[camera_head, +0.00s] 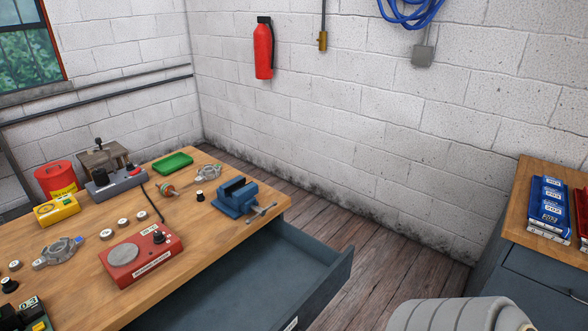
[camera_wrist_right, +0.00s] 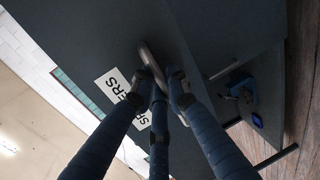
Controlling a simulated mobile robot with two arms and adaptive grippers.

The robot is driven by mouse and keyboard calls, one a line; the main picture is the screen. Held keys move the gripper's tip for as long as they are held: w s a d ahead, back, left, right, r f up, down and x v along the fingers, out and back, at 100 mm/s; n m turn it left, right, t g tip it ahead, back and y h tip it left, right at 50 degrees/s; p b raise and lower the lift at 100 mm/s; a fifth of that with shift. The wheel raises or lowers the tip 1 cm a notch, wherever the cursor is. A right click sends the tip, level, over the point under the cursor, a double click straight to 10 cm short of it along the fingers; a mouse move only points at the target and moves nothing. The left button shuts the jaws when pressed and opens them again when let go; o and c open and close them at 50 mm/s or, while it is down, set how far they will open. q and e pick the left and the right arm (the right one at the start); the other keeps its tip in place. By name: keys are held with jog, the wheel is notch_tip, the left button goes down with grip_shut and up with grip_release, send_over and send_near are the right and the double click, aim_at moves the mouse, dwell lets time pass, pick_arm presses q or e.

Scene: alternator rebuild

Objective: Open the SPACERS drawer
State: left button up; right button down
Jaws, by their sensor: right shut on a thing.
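A grey-blue drawer (camera_head: 295,270) stands pulled out from under the wooden workbench, and the inside that shows is empty. A white label (camera_head: 291,324) is partly visible on its front at the lower edge of the head view, too small to read there. In the right wrist view a white label reading SPACERS (camera_wrist_right: 113,83) is on the dark drawer front, partly covered by my fingers. My right gripper (camera_wrist_right: 160,82) is shut on the grey drawer handle (camera_wrist_right: 150,60) beside that label. In the head view only my grey right arm shows, at the lower right. My left gripper is not in view.
The workbench (camera_head: 90,229) carries a blue vise (camera_head: 236,197) near the drawer, a red device (camera_head: 140,255), a green tray (camera_head: 173,163) and small parts. A cabinet (camera_head: 528,255) with blue boxes (camera_head: 550,205) stands at right. Bare plank floor (camera_head: 370,230) lies between.

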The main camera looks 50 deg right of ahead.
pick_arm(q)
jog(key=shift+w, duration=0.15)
pick_arm(e)
jog(key=shift+s+f, duration=0.1)
jog(key=shift+f, duration=0.05)
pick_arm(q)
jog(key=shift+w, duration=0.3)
pick_arm(e)
jog(key=c, duration=1.7)
grip_release()
jog(key=shift+c, duration=0.2)
jog(key=shift+s, duration=0.15)
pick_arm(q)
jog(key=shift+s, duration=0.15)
pick_arm(e)
jog(key=v, duration=1.1)
jog(key=shift+s, duration=0.25)
